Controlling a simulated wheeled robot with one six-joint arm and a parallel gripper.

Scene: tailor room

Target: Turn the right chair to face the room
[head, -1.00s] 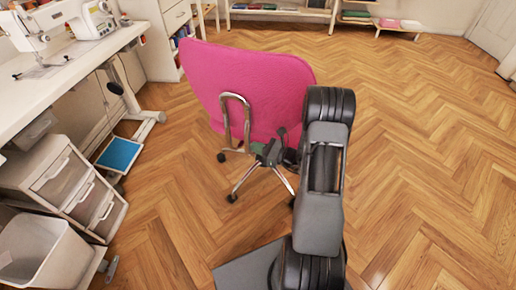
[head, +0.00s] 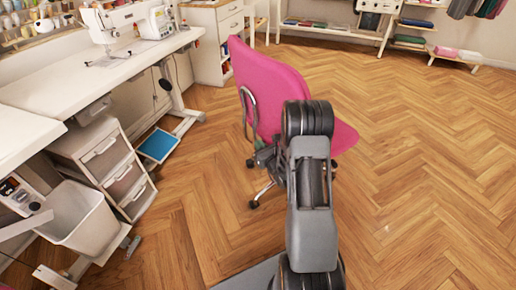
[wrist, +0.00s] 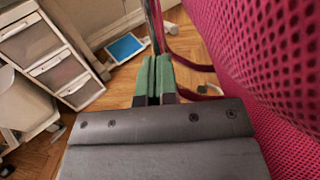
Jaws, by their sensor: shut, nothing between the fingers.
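One chair is in view, with a pink backrest (head: 268,82) seen at an angle and its pink seat (head: 344,137) pointing right. A curved metal bar runs behind the backrest, and the wheeled base is partly hidden by my arm. In the wrist view the pink mesh (wrist: 270,60) fills the right side, very close. My gripper (wrist: 154,78) is shut and empty, its green fingers pressed together, beside the mesh and near a dark upright bar. I cannot tell whether it touches the chair. In the head view my arm mostly hides it.
A white sewing table (head: 75,85) with machines runs along the left. A blue pedal (head: 158,145) lies under the table. Open wooden floor (head: 430,170) spreads to the right.

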